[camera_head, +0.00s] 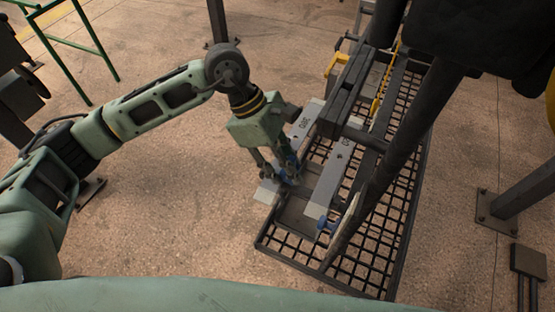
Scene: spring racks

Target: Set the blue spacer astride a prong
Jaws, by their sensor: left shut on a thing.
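My left gripper (281,178) points down over the near part of the left pale grey prong (305,121). It is shut on a small blue piece, which appears to be the blue spacer (287,158); the fingers hide much of it. I cannot tell whether the spacer touches or straddles the prong. The left prong's near end (267,193) shows beyond the fingers. A second pale grey prong (327,185) runs alongside to the right. Another small blue piece (326,226) sits by its near end. My right gripper is not in view.
A black grid tray (278,262) lies under the prongs. A thick dark bar (400,143) slants across the right of the rack. Yellow parts (338,62) stand at the back. A dark post with a floor plate (497,213) is at right. Open floor (190,215) lies to the left.

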